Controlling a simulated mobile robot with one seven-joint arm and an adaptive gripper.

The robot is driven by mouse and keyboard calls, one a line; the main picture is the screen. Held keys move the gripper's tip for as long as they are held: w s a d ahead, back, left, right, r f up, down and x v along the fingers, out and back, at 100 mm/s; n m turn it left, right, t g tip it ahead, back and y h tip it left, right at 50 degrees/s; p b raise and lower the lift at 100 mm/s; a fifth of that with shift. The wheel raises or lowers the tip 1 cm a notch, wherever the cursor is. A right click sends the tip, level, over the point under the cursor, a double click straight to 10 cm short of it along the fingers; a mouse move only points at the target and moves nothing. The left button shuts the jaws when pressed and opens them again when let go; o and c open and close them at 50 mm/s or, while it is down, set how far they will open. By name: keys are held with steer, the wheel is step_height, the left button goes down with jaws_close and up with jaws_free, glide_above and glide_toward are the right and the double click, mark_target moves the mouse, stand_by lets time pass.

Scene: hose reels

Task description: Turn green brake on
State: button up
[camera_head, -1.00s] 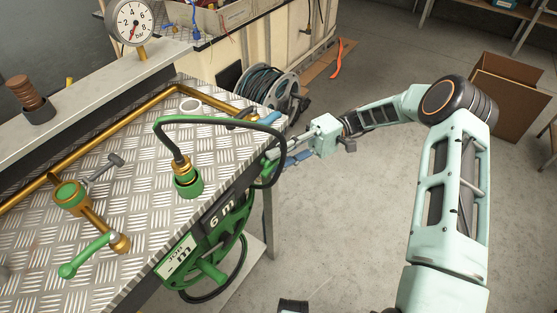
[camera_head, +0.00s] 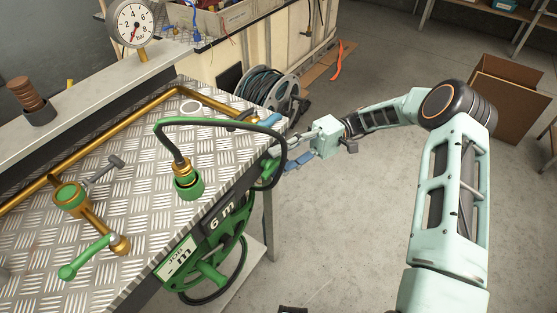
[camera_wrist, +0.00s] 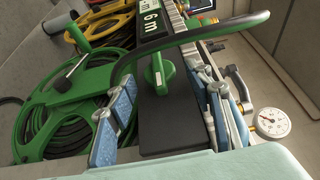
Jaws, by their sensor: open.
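The green hose reel (camera_head: 210,262) hangs at the table's right side below the "6 m" label (camera_head: 222,214). It also shows at the left of the wrist view (camera_wrist: 55,112). A small green lever-like part (camera_wrist: 158,72) stands below the label in the wrist view; I take it for the brake, but cannot tell its setting. My gripper (camera_wrist: 165,112) is open, its blue-padded fingers spread on either side of a dark plate, with the green part beyond and between them. In the head view my gripper (camera_head: 283,151) is beside the table's right edge, partly behind the black hose.
The black hose (camera_head: 284,160) loops from a green-collared fitting (camera_head: 187,180) over the table edge, close to my fingers. A green-handled valve (camera_head: 87,257) sits on the tread-plate table (camera_head: 140,165). A grey reel (camera_head: 272,91) stands behind.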

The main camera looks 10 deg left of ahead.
steer(key=v, duration=0.7)
stand_by(0.4)
